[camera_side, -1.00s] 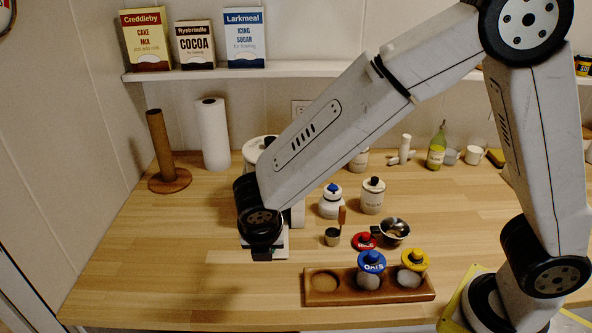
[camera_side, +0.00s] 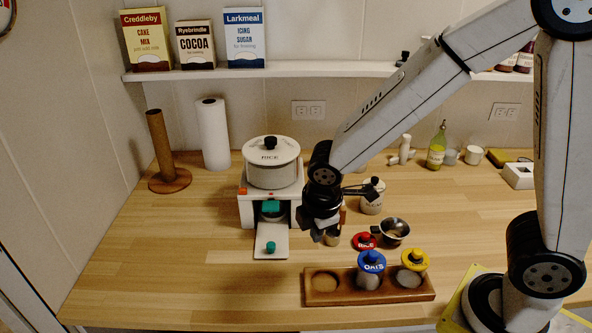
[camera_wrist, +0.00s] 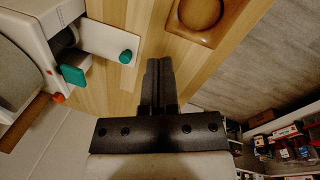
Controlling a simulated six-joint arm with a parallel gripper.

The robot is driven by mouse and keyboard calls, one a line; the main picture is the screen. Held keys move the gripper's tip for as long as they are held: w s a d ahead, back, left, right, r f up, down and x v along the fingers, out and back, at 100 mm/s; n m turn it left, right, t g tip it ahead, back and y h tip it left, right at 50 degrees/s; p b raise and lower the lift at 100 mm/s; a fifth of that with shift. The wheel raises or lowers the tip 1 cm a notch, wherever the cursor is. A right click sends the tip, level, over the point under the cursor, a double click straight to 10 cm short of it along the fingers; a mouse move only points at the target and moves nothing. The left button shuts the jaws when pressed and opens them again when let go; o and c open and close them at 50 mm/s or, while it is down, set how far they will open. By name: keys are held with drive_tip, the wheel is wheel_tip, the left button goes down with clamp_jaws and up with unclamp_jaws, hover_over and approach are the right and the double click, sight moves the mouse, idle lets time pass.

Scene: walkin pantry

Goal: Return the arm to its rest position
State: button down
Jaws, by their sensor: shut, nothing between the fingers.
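My gripper (camera_wrist: 159,72) is shut and empty in the wrist view, pointing down over bare counter. In the side view my gripper (camera_side: 322,236) hangs above the counter, right of the white dispenser stand (camera_side: 247,208) and in front of the lidded canister (camera_side: 372,197). It partly hides the small things behind it. The pot marked RICE (camera_side: 271,172) sits on top of the stand. The stand's white tray (camera_side: 264,243) sticks out at the front with a green knob (camera_side: 271,248) on it, also seen in the wrist view (camera_wrist: 125,57).
A wooden holder (camera_side: 318,297) with round wells stands at the front, with blue OATS (camera_side: 371,262) and yellow (camera_side: 415,260) lids on jars. A red RICE lid (camera_side: 364,241) and metal cup (camera_side: 395,230) lie behind it. The left counter is clear before the paper towels (camera_side: 213,135).

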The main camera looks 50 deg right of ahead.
drive_tip(key=s+d+m+y, duration=0.1)
drive_tip(key=s+d+m, duration=0.4)
drive_tip(key=m, duration=0.8)
drive_tip(key=shift+s+d+f+m+t, duration=0.2)
drive_tip(key=shift+d+m+t, duration=0.2)
drive_tip(key=shift+d, duration=0.75)
